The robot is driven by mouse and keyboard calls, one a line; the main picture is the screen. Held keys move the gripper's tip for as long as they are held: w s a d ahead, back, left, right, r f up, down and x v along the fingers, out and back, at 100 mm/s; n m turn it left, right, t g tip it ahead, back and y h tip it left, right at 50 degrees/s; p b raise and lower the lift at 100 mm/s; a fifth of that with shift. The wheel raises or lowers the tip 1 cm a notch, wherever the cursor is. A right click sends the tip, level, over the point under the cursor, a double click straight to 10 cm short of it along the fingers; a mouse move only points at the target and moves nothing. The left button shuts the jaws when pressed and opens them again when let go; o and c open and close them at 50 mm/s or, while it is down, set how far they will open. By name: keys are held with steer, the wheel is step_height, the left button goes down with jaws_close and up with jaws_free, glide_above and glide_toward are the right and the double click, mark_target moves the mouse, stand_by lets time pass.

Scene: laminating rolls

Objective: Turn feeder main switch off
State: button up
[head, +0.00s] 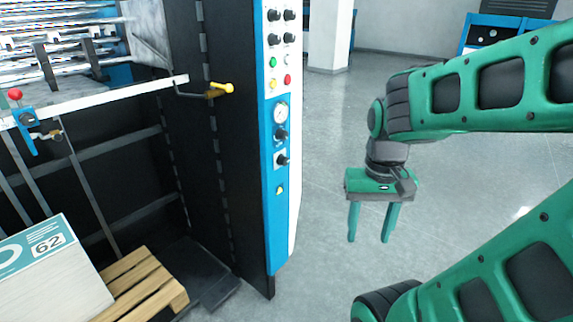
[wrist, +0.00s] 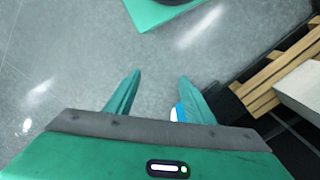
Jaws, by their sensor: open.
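The feeder's control panel (head: 270,220) is a tall blue strip on the right edge of the dark machine in the head view. It bears black knobs at the top, coloured buttons, a round gauge (head: 281,113), and two more black knobs, an upper one (head: 281,134) and a lower one (head: 282,160) on a pale plate. No label is readable, so I cannot tell which knob is the main switch or how it is set. My gripper (head: 369,240) hangs fingers down to the right of the panel, apart from it. It is open and empty, also in the wrist view (wrist: 159,76).
A yellow-ended handle (head: 221,88) sticks out left of the panel. A wooden pallet (head: 145,284) with a stack marked 62 (head: 50,270) stands at lower left. The grey floor (head: 325,170) between panel and gripper is clear. A white pillar (head: 329,35) stands behind.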

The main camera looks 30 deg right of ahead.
mark_target(287, 161)
steer(key=w+a+f+m+t+y, duration=0.2)
steer(key=w+f+m+t+y, duration=0.65)
steer(key=w+f, duration=1.35)
steer(key=w+d+r+m+t+h, duration=0.2)
steer(key=w+d+r+m+t, duration=0.7)
steer(key=w+d+r+m, duration=0.65)
steer(key=shift+m, duration=0.5)
steer(key=w+a, duration=0.2)
steer(key=w+a+f, duration=0.1)
steer(key=w+a, duration=0.1)
steer(key=w, duration=0.1)
steer(key=w+a+f, duration=0.1)
steer(key=w+a, duration=0.1)
steer(key=w, duration=0.1)
steer(key=c, duration=1)
